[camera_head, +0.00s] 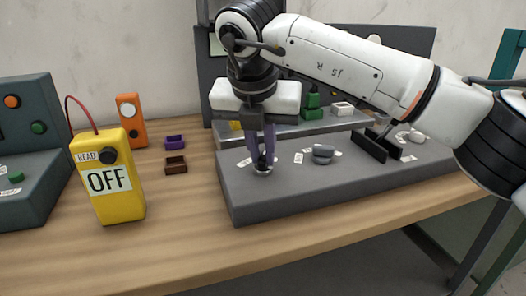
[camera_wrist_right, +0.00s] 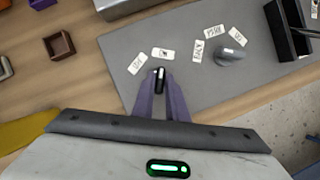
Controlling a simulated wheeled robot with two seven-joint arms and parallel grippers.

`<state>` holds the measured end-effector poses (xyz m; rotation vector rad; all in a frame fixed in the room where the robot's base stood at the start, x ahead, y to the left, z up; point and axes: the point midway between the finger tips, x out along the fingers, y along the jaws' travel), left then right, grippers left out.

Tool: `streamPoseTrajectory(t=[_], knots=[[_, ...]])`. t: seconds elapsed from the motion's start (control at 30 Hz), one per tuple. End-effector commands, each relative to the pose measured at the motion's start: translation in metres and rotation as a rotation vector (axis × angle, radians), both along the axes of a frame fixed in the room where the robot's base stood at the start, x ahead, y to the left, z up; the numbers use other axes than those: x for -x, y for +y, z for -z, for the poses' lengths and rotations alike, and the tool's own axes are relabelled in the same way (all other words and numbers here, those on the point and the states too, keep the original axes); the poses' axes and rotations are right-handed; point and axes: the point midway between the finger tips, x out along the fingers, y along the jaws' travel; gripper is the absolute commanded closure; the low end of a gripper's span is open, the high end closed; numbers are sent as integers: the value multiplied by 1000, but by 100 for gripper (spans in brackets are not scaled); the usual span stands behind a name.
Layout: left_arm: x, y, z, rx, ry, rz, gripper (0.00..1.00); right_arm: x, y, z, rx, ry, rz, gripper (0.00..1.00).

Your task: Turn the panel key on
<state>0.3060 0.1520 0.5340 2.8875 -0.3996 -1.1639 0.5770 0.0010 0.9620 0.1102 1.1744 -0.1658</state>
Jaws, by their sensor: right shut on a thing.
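The panel key (camera_wrist_right: 159,76) is a small dark key with a light edge, standing on the grey panel (camera_head: 330,190). The fingers also show in the wrist view (camera_wrist_right: 161,92), one on each side of the key. Small white labels (camera_head: 244,162) lie beside the key. The yellow box (camera_head: 118,195) displays OFF. My left gripper is not in view.
A grey knob (camera_head: 322,153) sits right of the key, with dark upright plates (camera_head: 378,146) farther right. A purple tray (camera_head: 175,142), a brown tray (camera_head: 176,165) and an orange box (camera_head: 131,120) stand left of the panel. The wooden table (camera_head: 190,235) is clear in front.

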Motion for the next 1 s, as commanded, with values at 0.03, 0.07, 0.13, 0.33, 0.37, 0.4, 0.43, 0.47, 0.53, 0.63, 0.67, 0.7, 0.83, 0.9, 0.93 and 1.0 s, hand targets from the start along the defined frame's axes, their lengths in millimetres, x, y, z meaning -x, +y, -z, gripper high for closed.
streamPoseTrajectory(t=[0.03, 0.07, 0.13, 0.33, 0.37, 0.4, 0.43, 0.47, 0.53, 0.63, 0.67, 0.7, 0.83, 0.9, 0.93, 1.0], knots=[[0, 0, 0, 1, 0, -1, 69, 0, 0, -1, 0, -1, 12, 100], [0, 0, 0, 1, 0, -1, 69, 0, 1, -1, 0, -1, 17, 100], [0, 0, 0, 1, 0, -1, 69, 0, 0, -1, -1, -1, 28, 100], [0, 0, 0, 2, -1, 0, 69, 0, 0, -1, -1, -1, 40, 100], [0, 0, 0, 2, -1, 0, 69, 0, 0, -1, -1, -1, 40, 100], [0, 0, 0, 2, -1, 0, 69, 0, 0, -1, -1, -1, 40, 100], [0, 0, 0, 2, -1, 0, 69, 0, 0, -1, -1, -1, 40, 100], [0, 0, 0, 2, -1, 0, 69, 0, 0, -1, -1, -1, 40, 100], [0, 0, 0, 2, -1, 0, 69, 0, 0, -1, -1, -1, 40, 100], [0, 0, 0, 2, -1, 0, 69, 0, 0, -1, -1, -1, 40, 81], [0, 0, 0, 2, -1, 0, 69, 0, 0, -1, -1, -1, 40, 76], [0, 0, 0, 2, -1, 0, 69, 0, 0, -1, -1, -1, 40, 69], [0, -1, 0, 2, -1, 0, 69, 0, 0, -1, -1, 0, 39, 69], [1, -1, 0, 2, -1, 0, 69, 0, 0, -1, 0, 0, 38, 69], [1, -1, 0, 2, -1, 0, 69, 0, 0, 0, 0, 0, 38, 69], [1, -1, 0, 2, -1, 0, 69, 0, 0, -1, 0, 0, 38, 69]])
